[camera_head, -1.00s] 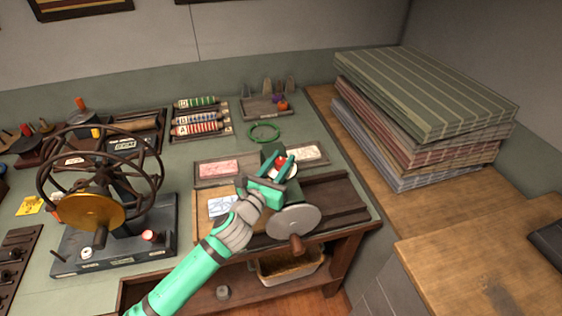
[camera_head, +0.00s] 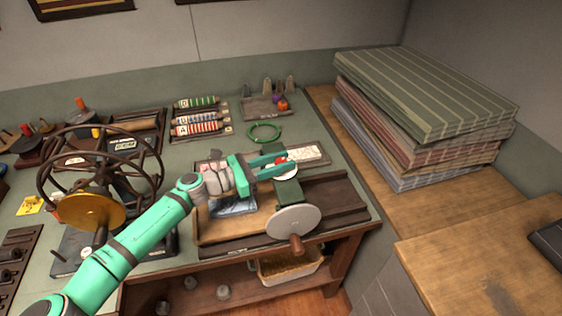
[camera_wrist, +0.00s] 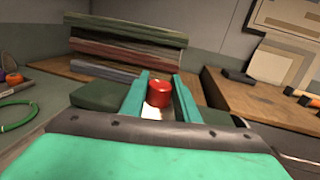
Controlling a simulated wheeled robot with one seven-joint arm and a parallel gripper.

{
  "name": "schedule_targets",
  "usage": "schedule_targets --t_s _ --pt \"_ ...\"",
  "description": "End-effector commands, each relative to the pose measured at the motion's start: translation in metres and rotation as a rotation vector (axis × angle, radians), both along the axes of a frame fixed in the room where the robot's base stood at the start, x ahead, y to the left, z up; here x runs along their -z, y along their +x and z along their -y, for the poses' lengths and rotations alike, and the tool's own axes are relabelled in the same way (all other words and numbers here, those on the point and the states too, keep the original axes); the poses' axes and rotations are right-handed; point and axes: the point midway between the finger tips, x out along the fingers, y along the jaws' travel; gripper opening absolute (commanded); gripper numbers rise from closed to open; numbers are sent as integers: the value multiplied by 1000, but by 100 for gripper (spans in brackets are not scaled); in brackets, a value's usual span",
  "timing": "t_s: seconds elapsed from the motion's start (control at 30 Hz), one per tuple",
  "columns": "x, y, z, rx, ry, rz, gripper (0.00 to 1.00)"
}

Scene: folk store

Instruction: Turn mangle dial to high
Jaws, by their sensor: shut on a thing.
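The mangle is a dark bed with a green block (camera_head: 288,194) and a grey disc wheel with a wooden handle (camera_head: 294,222) at its front. A red dial knob (camera_head: 281,161) sits on a pale round plate (camera_head: 286,171) at the mangle's top. My gripper (camera_head: 285,166) reaches it from the left with its fingers around the knob. In the wrist view the red knob (camera_wrist: 159,94) stands between the two green fingers, which are shut on it. The dial's markings cannot be read, and the fingers hide part of the plate.
A spoked wheel device (camera_head: 100,180) stands at left. A green ring (camera_head: 264,132) and small printing rollers (camera_head: 197,118) lie behind the mangle. Stacked striped cloths (camera_head: 425,110) stand on the wooden counter at right. A basket (camera_head: 290,264) sits on the shelf below.

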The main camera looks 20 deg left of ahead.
Motion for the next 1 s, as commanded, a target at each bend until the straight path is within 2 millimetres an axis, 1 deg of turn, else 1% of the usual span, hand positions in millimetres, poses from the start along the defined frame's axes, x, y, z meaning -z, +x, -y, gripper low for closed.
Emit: schedule_targets --t_s 0.5,0.7,1.0 --pt "1 3 1 435 -4 -2 6" --pt "1 2 2 572 -4 -2 6" --pt "0 2 2 719 -4 -2 6"
